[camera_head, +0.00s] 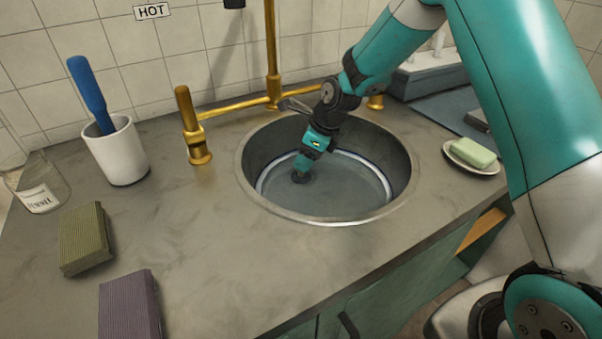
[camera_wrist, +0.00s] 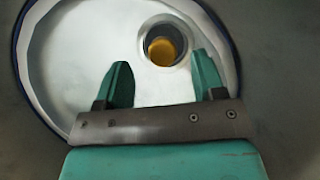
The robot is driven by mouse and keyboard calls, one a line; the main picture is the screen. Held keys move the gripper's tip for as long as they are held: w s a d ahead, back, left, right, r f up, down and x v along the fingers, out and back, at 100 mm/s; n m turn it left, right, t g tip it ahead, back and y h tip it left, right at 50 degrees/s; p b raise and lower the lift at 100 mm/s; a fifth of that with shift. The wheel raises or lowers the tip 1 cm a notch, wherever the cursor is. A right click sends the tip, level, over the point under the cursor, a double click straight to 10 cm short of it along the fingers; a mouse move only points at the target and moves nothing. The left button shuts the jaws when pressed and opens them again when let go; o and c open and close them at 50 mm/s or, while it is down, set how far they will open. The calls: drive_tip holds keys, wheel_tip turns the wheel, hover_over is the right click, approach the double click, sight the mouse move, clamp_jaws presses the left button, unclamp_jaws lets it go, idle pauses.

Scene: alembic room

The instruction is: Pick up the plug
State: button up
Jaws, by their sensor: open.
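A round amber-brown plug (camera_wrist: 162,50) sits inside a dark ring in the pale floor of a blue-rimmed basin (camera_wrist: 30,57). In the wrist view my gripper (camera_wrist: 160,65) is open, its two teal fingers spread apart. The plug shows beyond the fingertips, between them and nearer the right one. Nothing is held. In the head view my gripper (camera_head: 303,165) reaches down into the round sink (camera_head: 243,165), close above a small dark round spot on its floor. The plug itself cannot be made out there, and the exact gap below the fingers cannot be told.
Brass taps (camera_head: 190,125) stand behind the sink. A soap dish (camera_head: 452,155) with green soap is to its right. A white cup (camera_head: 116,152) with a blue-handled tool, a glass jar (camera_head: 38,190), a green sponge (camera_head: 84,238) and a purple one (camera_head: 130,305) are left.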

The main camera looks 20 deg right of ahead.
sight(298, 177)
drive_tip(key=x, duration=0.4)
drive_tip(key=shift+d+f, duration=0.1)
drive_tip(key=c, duration=1)
